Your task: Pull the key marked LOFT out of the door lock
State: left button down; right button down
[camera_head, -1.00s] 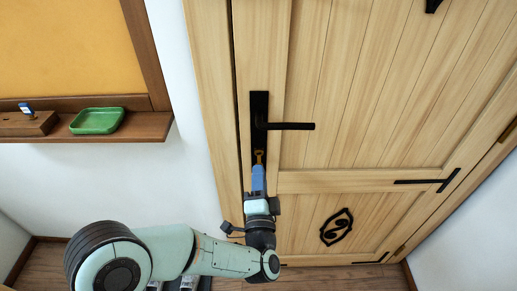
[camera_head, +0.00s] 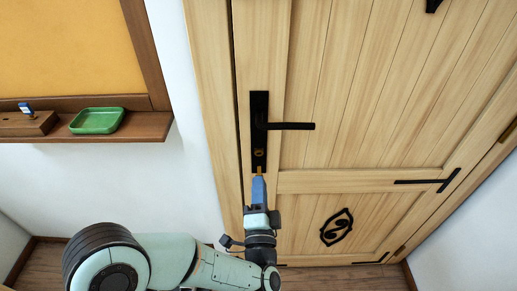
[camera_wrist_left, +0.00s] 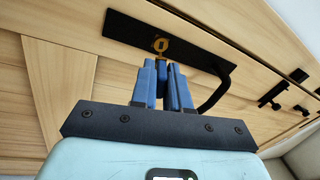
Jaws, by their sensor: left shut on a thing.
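The door (camera_head: 340,80) has a black lock plate (camera_head: 259,105) with a lever handle (camera_head: 292,126) and a gold lock cylinder (camera_head: 259,153) below it. My left gripper (camera_head: 258,178) is just below the plate, its blue fingers shut on the key. A little of the gold key (camera_head: 259,170) shows past the fingertips, apart from the cylinder in the head view. The wrist view shows the gold cylinder (camera_wrist_left: 160,44) just past the left fingertips (camera_wrist_left: 163,68). Most of the key is hidden between the fingers, and no LOFT marking can be read. My right gripper is not in view.
A wooden shelf (camera_head: 150,128) at left holds a green tray (camera_head: 97,121) and a wooden block (camera_head: 28,124) with a small blue-and-white item (camera_head: 24,107). The lever handle juts out right of the plate. The white wall between shelf and door is clear.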

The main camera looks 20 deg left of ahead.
pick_arm(q)
jog(key=v, duration=0.6)
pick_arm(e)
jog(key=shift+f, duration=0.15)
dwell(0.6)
